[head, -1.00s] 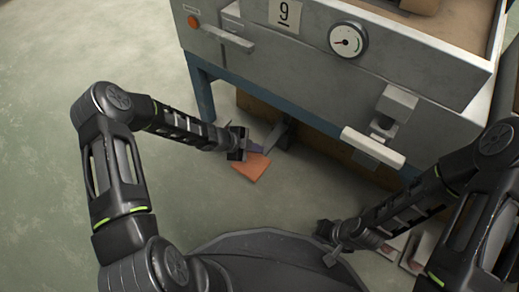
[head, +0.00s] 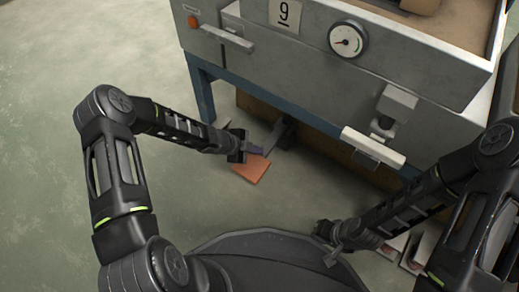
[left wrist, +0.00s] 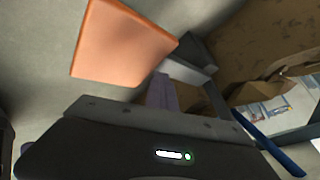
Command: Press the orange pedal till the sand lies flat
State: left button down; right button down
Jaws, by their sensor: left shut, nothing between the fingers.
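The orange pedal (head: 251,169) is a flat plate low over the floor, at the end of a dark grey lever (head: 279,133) that comes from under the machine. It also shows in the left wrist view (left wrist: 122,42). My left gripper (head: 258,150) is shut and empty, with its fingers over the pedal's rear edge; I cannot tell if they touch it. In the left wrist view its fingers (left wrist: 161,91) point toward the pedal's lever side. A tan, sand-like surface (head: 462,24) lies in the machine's top box, only partly in view. My right gripper (head: 330,244) hangs low; its jaw state is unclear.
The grey machine (head: 285,75) stands on blue legs (head: 201,92), with a gauge (head: 346,41) and pale handles (head: 373,147) jutting from its front. A brown block (head: 419,5) is at the top box. The floor at the left is clear.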

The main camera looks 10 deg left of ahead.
pick_arm(q)
jog(key=shift+s+a+f, duration=0.1)
jog(key=shift+s+f, duration=0.1)
jog(key=shift+f, duration=0.4)
jog(key=shift+s+a+f, duration=0.1)
jog(key=shift+s+f, duration=0.05)
jog(key=shift+f, duration=0.45)
dwell(0.5)
jog(key=shift+d+r+p, duration=0.1)
jog(key=shift+r+p, duration=2.05)
jog(key=shift+r, duration=0.55)
jog(key=shift+w+r, duration=0.2)
jog(key=shift+r, duration=0.2)
jog(key=shift+w+r+p, duration=0.1)
jog(key=shift+r+p, duration=0.1)
jog(key=shift+p, duration=0.1)
notch_tip(320, 180, up, 5)
jog(key=p, duration=0.4)
jog(key=shift+w+d+f, duration=0.15)
dwell(0.6)
